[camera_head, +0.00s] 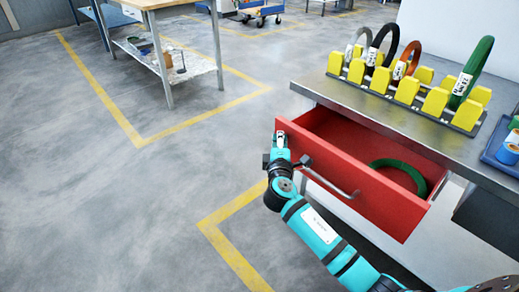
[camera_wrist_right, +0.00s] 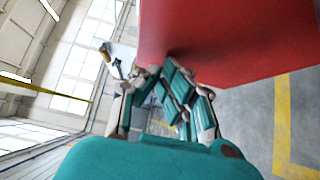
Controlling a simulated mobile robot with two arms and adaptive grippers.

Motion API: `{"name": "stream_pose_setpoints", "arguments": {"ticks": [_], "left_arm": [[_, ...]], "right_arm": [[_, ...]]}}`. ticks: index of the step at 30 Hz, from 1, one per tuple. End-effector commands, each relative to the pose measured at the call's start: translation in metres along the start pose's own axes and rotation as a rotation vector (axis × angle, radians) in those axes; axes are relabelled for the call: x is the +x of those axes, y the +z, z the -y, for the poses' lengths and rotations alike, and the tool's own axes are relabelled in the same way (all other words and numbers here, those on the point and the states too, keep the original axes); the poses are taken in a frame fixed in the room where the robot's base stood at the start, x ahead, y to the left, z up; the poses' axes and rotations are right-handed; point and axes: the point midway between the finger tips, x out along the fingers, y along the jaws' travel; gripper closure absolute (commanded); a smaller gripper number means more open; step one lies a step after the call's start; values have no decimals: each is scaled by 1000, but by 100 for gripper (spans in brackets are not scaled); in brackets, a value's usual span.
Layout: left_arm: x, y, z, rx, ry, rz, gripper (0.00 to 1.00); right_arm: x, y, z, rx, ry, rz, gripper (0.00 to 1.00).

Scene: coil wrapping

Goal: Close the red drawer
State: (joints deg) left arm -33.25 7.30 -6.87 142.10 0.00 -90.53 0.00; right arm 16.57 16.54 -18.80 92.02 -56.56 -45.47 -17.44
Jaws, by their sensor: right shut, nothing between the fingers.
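The red drawer (camera_head: 360,180) is pulled open from under the metal workbench (camera_head: 390,112). A green coil (camera_head: 400,172) lies inside it, and a grey bar handle (camera_head: 330,182) runs across its front. My right gripper (camera_head: 281,138) is at the left end of the drawer front, shut and empty. In the right wrist view the red drawer (camera_wrist_right: 225,40) fills the upper right, close to the fingers of my right gripper (camera_wrist_right: 165,80). I cannot tell whether they touch it. My left gripper is not in view.
A yellow-pegged rack (camera_head: 408,90) on the workbench holds several upright coils. A blue tray (camera_head: 500,148) with a blue item sits at its right end. Another table (camera_head: 165,60) stands at the upper left. The floor left of the drawer is clear.

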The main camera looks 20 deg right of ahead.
Motion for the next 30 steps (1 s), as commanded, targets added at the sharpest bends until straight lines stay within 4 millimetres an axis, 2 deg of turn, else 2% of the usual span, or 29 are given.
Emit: {"name": "stream_pose_setpoints", "arguments": {"ticks": [1,6,15,20,24,30], "left_arm": [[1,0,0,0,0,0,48],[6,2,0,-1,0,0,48],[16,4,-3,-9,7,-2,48],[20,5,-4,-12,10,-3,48],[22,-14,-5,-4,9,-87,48],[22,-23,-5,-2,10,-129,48]], "right_arm": [[11,12,0,-3,2,5,100],[45,46,0,-2,2,5,100],[94,95,2,-1,1,3,100],[112,112,1,0,0,2,100],[122,122,1,-2,0,1,100],[128,127,0,-1,0,1,100]]}}
